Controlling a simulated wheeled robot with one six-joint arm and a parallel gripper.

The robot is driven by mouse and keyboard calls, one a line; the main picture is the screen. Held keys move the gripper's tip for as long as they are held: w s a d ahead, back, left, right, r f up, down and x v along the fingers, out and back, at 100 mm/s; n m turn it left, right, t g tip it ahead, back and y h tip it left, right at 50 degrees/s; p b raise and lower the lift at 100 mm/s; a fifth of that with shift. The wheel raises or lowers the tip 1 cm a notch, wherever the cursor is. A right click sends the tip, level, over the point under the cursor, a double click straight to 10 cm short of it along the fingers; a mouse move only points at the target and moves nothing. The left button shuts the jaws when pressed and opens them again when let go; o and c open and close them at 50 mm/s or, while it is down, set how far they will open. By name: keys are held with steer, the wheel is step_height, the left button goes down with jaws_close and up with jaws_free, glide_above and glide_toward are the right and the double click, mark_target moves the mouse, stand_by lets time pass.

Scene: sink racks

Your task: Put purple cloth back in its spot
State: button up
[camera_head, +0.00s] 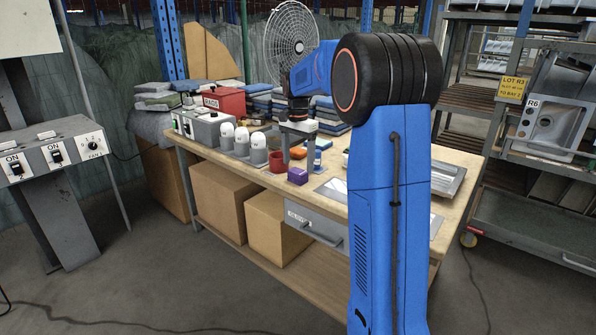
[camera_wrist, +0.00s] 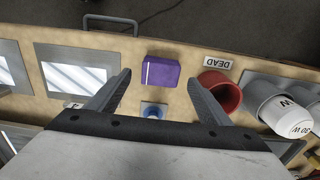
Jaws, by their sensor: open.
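The purple cloth (camera_head: 297,174) looks like a small, thick, boxy block. It lies near the front edge of the wooden workbench (camera_head: 228,164), right of a red cup (camera_head: 278,161). In the wrist view the purple cloth (camera_wrist: 161,71) shows ahead between my spread fingers, with the red cup (camera_wrist: 222,88) to its right. My gripper (camera_head: 298,163) points down over the bench near the purple cloth, open and empty. In the wrist view both fingers of my gripper (camera_wrist: 159,76) stand apart, one on each side. I cannot tell how high the tips are above it.
An orange item (camera_head: 299,152) lies behind the fingers. A label reading DEAD (camera_wrist: 218,62) is at the bench edge. Framed shiny plates (camera_wrist: 75,74) lie left in the wrist view. A drawer (camera_head: 315,223) sits below the top.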

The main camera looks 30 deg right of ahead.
mark_target(298, 171)
step_height(298, 171, up, 7)
stand_by(0.3)
steer(key=s+a+n+t, duration=0.1)
steer(key=s+a+n, duration=0.4)
steer(key=s, duration=0.5)
steer(key=s+a+n+t, duration=0.1)
steer(key=s+a+n, duration=0.1)
steer(key=s+a, duration=0.75)
steer(key=s+a+f+n+t, duration=0.1)
steer(key=s+f, duration=0.4)
steer(key=s, duration=0.5)
steer(key=s+a+f+n+t, duration=0.1)
steer(key=s+a+f+n, duration=0.2)
steer(key=s+f+n, duration=0.3)
steer(key=s, duration=0.4)
steer(key=shift+s+f+t, duration=0.15)
steer(key=shift+f+t, duration=0.15)
steer(key=shift+t, duration=0.1)
